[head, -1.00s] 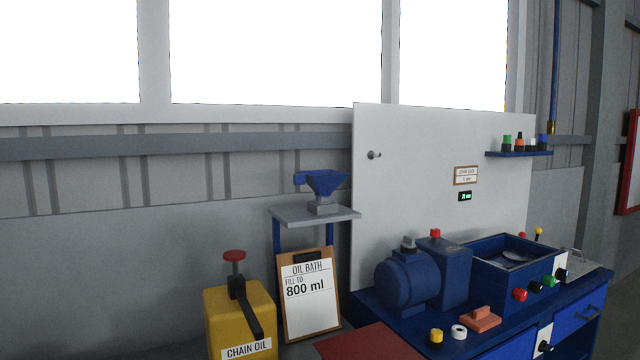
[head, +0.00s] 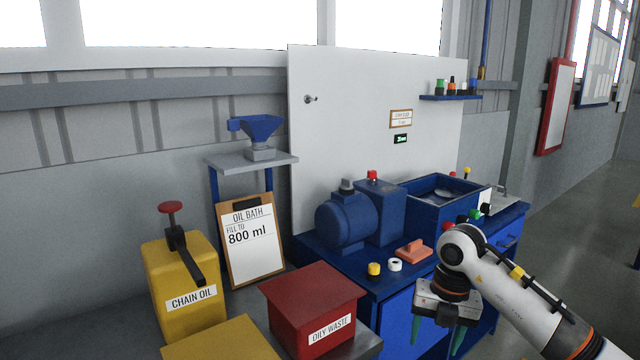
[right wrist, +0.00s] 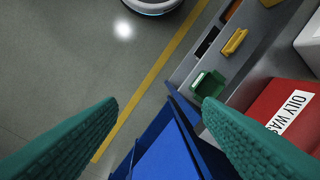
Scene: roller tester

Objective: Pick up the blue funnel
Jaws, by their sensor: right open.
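The blue funnel (head: 262,127) sits upright on a small grey block (head: 260,154) on a grey raised shelf (head: 225,163), left of the white panel. A blue tab sticks out from its left side. My right gripper (head: 438,335) is at the lower right, in front of the blue bench, far to the right of the funnel and lower than it. Its green fingers are apart with nothing between them. The right wrist view also shows the open fingers (right wrist: 160,110), with the floor and blue bench parts beyond; the funnel does not show there. My left gripper is not in view.
The yellow chain oil can (head: 180,270), a clipboard (head: 253,262) and the red oily waste bin (head: 312,290) stand below and in front of the shelf. A blue motor (head: 344,222) stands on the bench (head: 400,300). Space above the shelf is clear.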

